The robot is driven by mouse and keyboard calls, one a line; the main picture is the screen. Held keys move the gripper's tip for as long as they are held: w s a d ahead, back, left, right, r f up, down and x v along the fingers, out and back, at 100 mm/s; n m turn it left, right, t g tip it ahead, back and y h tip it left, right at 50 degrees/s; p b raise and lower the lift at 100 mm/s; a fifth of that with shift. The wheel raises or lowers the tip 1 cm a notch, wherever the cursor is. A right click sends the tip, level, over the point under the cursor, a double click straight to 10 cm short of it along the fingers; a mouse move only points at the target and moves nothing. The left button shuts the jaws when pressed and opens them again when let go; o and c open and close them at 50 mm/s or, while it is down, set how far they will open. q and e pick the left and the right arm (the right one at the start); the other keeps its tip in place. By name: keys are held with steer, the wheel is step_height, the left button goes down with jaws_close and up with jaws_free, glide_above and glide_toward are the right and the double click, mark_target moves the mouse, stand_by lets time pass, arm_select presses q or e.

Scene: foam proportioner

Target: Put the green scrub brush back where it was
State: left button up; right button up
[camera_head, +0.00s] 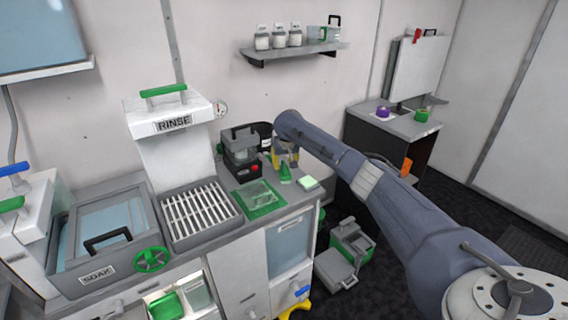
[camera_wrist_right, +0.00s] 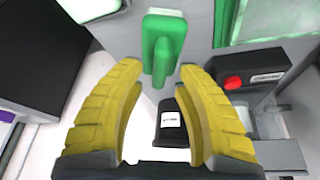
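The green scrub brush (camera_head: 285,173) stands near the right end of the counter, with its handle pointing up. It also shows in the right wrist view (camera_wrist_right: 162,38), where its handle reaches toward the gap between my yellow fingertips. My right gripper (camera_wrist_right: 160,72) is open, with visible gaps on both sides of the handle. In the head view my right gripper (camera_head: 285,158) is just above the brush and partly hidden by my arm. My left gripper is not in view.
A green-and-white sponge (camera_head: 308,183) lies just right of the brush. A dark device with a red button (camera_head: 254,167) stands to the left, beside a clear-topped green tray (camera_head: 260,199). The rinse rack (camera_head: 200,213) is farther left. The counter's edge is close.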

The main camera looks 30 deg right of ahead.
steer(key=v, duration=1.2)
